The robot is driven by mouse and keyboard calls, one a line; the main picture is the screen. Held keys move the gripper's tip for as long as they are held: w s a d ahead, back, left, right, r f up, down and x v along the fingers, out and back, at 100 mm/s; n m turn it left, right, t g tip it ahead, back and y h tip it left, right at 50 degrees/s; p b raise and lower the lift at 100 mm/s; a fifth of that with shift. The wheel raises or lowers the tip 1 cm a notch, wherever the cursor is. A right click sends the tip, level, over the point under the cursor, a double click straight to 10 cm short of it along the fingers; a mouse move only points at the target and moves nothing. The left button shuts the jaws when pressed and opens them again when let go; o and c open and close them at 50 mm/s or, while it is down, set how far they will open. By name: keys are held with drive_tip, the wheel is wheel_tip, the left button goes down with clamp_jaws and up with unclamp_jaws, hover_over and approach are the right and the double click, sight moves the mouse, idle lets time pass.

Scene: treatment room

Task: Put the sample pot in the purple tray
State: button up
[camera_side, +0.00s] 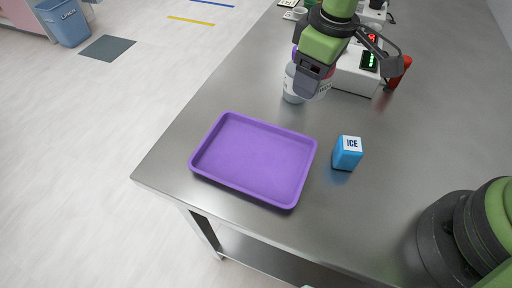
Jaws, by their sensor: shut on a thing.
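My gripper (315,82) is over the table, up and to the right of the purple tray, with its near finger facing the camera. It is shut on the sample pot (326,88), a pale pot with a touch of red, mostly hidden behind that finger. The purple tray (250,158) is a shallow rectangle with a raised rim. It lies empty near the table's left front corner. The pot is apart from the tray.
A whitish bottle-like thing (292,88) shows just left of my gripper, partly covered. A blue ICE block (347,154) stands right of the tray. White devices with lit displays (357,73) and a red thing (398,72) are behind. The table's right middle is clear.

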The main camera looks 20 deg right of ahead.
drive_tip(key=s+a+n, duration=0.3)
drive_tip(key=a+n, duration=0.3)
drive_tip(key=a, duration=0.6)
approach(252, 158)
drive_tip(key=shift+n+y, duration=0.3)
drive_tip(key=shift+y, duration=0.1)
drive_tip(key=f, duration=0.5)
drive_tip(key=shift+w, duration=0.3)
drive_tip(key=shift+f, duration=0.4)
drive_tip(key=shift+f, duration=0.1)
drive_tip(key=o, duration=0.9)
drive_tip(key=r, duration=0.4)
drive_tip(key=d+r, duration=0.1)
drive_tip(key=r, duration=0.7)
drive_tip(key=shift+s+d+r, duration=0.1)
drive_tip(key=shift+s+d, duration=0.05)
drive_tip(key=shift+s, duration=0.1)
